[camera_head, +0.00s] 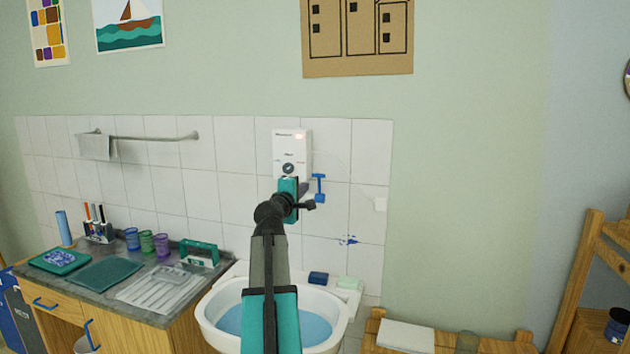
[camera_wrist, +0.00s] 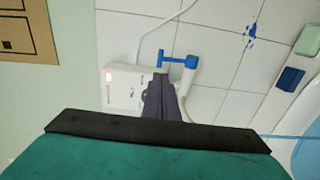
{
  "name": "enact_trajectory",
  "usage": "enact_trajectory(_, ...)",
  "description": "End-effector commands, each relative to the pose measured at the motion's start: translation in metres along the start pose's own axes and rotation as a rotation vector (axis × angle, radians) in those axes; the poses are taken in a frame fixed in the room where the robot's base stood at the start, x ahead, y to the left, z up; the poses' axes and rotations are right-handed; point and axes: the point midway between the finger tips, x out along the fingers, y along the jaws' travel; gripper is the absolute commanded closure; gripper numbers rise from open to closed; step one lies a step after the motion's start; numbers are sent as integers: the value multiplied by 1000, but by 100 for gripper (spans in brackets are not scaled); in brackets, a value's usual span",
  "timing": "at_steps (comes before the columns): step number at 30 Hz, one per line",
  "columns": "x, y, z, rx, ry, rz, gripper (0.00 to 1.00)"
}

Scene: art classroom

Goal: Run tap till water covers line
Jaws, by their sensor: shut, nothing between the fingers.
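A white wall-mounted water unit (camera_head: 291,150) with a dial and a lit red light is on the tiles; it also shows in the wrist view (camera_wrist: 121,90). A blue tap lever (camera_head: 319,186) sticks out at its lower right and shows in the wrist view (camera_wrist: 178,62). The white basin (camera_head: 341,311) below holds blue water (camera_head: 315,325). My gripper (camera_wrist: 160,82) is shut and empty, close beside the lever; contact is unclear.
A dark blue block (camera_head: 318,278) and a pale green bar (camera_head: 349,284) lie on the basin's back ledge. The counter (camera_head: 141,310) at left holds cups, trays and a teal caddy (camera_head: 199,254). A wooden stool or bench (camera_head: 450,345) stands at right.

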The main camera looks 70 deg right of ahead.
Motion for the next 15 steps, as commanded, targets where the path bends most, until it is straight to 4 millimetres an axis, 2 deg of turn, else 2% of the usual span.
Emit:
enact_trajectory(8,8,0,0,1,0,-1,100)
enact_trajectory(15,28,1,0,0,-1,-2,100)
